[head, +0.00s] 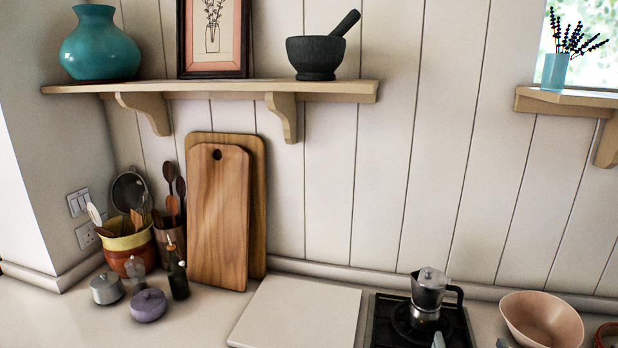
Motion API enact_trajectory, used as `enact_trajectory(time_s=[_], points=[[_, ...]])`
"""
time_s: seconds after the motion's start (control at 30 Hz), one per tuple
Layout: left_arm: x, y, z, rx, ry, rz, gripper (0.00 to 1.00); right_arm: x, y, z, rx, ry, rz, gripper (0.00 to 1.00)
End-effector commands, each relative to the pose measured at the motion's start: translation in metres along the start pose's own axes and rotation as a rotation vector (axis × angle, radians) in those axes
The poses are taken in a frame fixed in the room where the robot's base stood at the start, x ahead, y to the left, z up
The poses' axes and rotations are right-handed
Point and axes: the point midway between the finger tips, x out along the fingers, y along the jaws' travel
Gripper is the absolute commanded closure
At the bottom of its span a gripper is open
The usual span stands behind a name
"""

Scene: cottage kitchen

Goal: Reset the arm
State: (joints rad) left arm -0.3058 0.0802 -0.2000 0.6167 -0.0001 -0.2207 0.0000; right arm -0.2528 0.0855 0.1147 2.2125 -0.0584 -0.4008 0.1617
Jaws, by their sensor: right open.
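Only the two tips of my right gripper (469,342) show, at the bottom edge of the head view, in front of the stove and left of the pink bowl. The tips are apart and nothing shows between them; the rest of the gripper and the arm are out of frame. My left gripper is not in view.
A moka pot (428,292) stands on the black stove (386,322), close behind the right gripper's tips in the picture. A pink bowl (542,318) is to the right. A shelf (215,89) is above.

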Motion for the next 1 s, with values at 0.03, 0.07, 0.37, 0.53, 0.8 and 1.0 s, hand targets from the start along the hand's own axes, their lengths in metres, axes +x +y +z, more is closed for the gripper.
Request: enact_trajectory(time_s=[0.03,0.07,0.37,0.53,0.8,1.0], points=[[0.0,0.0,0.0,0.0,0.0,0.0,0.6,-0.002,-0.002,0.005,-0.002,-0.023,-0.002,0.1],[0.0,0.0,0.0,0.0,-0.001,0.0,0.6,-0.004,-0.003,0.009,-0.004,-0.04,-0.004,0.1],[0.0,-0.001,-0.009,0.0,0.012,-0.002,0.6,-0.026,-0.016,0.052,-0.025,-0.238,-0.025,0.1],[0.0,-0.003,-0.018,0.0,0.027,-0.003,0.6,-0.054,-0.027,0.089,-0.05,-0.419,-0.048,0.1],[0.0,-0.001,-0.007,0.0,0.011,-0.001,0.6,-0.129,-0.047,0.15,-0.106,-0.776,-0.11,0.1],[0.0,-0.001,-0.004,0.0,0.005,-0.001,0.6,-0.197,-0.057,0.181,-0.156,-1.035,-0.168,0.1]])
